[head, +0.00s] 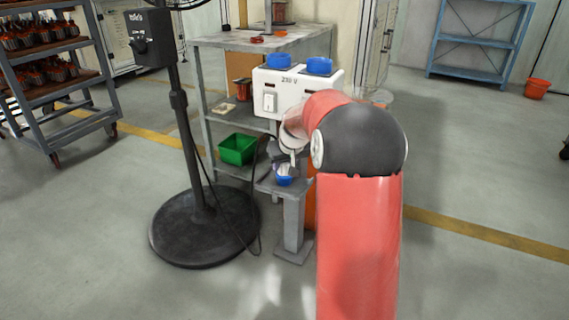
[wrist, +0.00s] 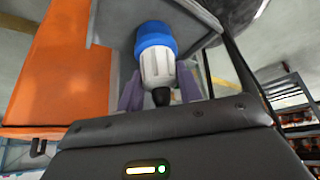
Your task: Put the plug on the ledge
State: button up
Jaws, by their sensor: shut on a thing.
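The plug (wrist: 157,62), with a blue end and a white ribbed body, is between the two purple-grey fingers of my gripper (wrist: 159,86) in the wrist view. In the head view the plug's blue end (head: 284,181) shows just above the small grey ledge (head: 265,187) on a short post. My gripper (head: 289,158) is shut on the plug from above, partly hidden by my arm. In the wrist view the ledge (wrist: 113,22) lies close to the blue end. I cannot tell whether they touch.
A white 230 V box (head: 292,90) with blue sockets stands behind the ledge, by a grey shelved bench (head: 225,42). A black fan stand (head: 205,225) is at left, with a cable running toward the ledge. A green bin (head: 237,149) sits on the lower shelf.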

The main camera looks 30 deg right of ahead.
jog(key=shift+f, duration=0.1)
jog(key=o, duration=0.6)
jog(key=shift+f, duration=0.1)
jog(key=o, duration=0.4)
jog(key=shift+r, duration=0.35)
jog(key=d+p+v, duration=0.1)
jog(key=p+v, duration=0.1)
jog(key=v, duration=1)
jog(key=s+a+r, duration=0.3)
jog(key=s+a, duration=1)
jog(key=s, duration=0.1)
jog(key=shift+n+y, duration=0.4)
jog(key=shift+n, duration=0.3)
jog(key=s+a+f, duration=0.1)
jog(key=s, duration=0.4)
jog(key=s+a+f, duration=0.2)
jog(key=s, duration=0.3)
jog(key=s+a+f, duration=0.2)
jog(key=s, duration=0.3)
jog(key=shift+s+a+f, duration=0.15)
jog(key=shift+s, duration=0.05)
